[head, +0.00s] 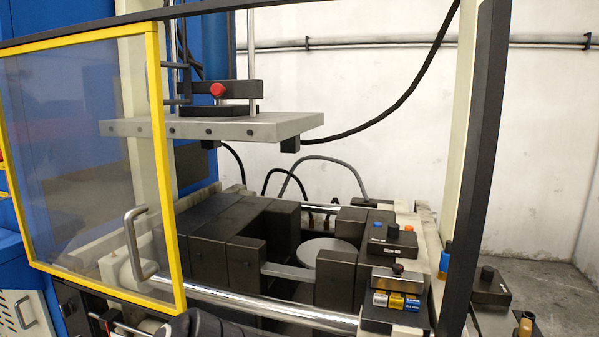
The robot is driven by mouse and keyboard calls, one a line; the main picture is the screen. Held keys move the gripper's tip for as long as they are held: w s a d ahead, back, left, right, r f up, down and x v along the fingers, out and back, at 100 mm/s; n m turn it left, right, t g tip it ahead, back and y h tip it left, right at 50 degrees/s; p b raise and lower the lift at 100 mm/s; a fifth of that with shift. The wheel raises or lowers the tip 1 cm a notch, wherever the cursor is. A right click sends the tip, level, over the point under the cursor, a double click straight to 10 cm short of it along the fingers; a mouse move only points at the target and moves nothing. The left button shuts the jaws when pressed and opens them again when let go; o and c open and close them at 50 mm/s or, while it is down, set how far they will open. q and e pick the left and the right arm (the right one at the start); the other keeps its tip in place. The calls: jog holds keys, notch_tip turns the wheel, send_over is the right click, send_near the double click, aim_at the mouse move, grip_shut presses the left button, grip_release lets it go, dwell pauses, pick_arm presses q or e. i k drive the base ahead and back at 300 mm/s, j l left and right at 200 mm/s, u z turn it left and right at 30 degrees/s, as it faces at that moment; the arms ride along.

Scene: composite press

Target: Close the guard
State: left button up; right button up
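The guard (160,130) is a clear panel in a yellow frame, at the left of the head view. It stands open, drawn to the left, and the press's work area to its right is uncovered. A grey bar handle (133,243) is fixed near the guard's lower right corner. Neither gripper can be made out. A dark rounded shape at the bottom edge, below the guard's lower right corner, is cut off, and I cannot tell what it is.
A black post (478,165) bounds the opening on the right. A grey plate (215,126) hangs over dark blocks (245,262). A chrome bar (270,306) crosses low in front. A small control box (392,240) with knobs stands at the right.

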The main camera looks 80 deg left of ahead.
aim_at(151, 29)
jog(key=u, duration=3.65)
